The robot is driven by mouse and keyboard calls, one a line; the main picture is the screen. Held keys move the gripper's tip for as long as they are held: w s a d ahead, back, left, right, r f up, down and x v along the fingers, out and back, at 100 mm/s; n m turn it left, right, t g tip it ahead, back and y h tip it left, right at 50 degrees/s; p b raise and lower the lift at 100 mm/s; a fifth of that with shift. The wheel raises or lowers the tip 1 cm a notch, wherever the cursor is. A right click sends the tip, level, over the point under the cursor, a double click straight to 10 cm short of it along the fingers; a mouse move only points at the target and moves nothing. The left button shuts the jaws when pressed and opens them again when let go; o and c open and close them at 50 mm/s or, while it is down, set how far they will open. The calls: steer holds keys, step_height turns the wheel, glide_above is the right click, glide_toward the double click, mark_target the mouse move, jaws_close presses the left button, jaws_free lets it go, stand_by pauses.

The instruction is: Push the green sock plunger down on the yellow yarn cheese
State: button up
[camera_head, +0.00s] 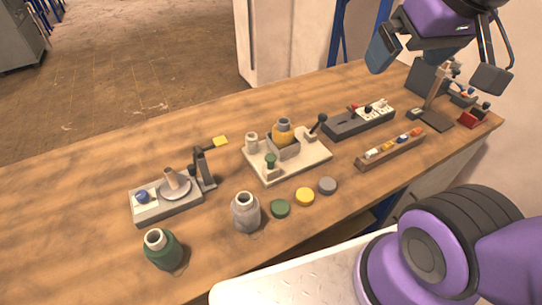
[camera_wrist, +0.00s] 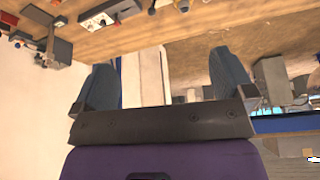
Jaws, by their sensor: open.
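The yellow yarn cheese (camera_head: 283,133), an orange-yellow piece with a narrower neck, sits upright in a grey square holder (camera_head: 285,149) on a cream base plate (camera_head: 308,166) in the middle of the wooden table. A small green-topped plunger (camera_head: 270,160) stands on the same plate, in front and to the left of the cheese and apart from it. My gripper (camera_head: 437,68) is open and empty, high above the table at the upper right, away from the plate. In the wrist view my gripper (camera_wrist: 160,75) shows its two dark fingers wide apart, with nothing between them.
A black-knobbed lever (camera_head: 318,124) rises at the plate's right. A green jar-like piece (camera_head: 163,250) and a grey one (camera_head: 246,212) stand in front, beside green (camera_head: 280,208), yellow (camera_head: 305,197) and grey discs (camera_head: 327,186). A switch box (camera_head: 358,121) lies behind right.

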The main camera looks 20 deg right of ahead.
steer(key=shift+w, duration=0.15)
steer(key=c, duration=0.7)
steer(key=shift+w+a+f, duration=0.1)
steer(key=shift+w+a, duration=0.05)
steer(key=shift+w, duration=0.15)
steer(key=c, duration=0.3)
steer(key=w, duration=0.1)
steer(key=w+f+m, duration=0.1)
steer(key=w+a+m, duration=0.1)
steer(key=shift+w+a+f+g, duration=0.1)
steer(key=shift+w+f+g, duration=0.2)
steer(key=shift+g, duration=0.1)
jaws_close()
steer(key=m+g+y, duration=0.1)
steer(key=m+g, duration=0.4)
steer(key=m, duration=0.7)
glide_above(272, 156)
steer(key=f, duration=1.6)
steer(key=d+f, duration=0.1)
steer(key=f, duration=0.7)
steer(key=shift+w+f, duration=0.1)
steer(key=shift+f, duration=0.2)
steer(key=shift+a+f, duration=0.2)
steer(key=shift+f, duration=1.55)
steer(key=shift+a+f, duration=0.15)
steer(key=shift+f, duration=1.6)
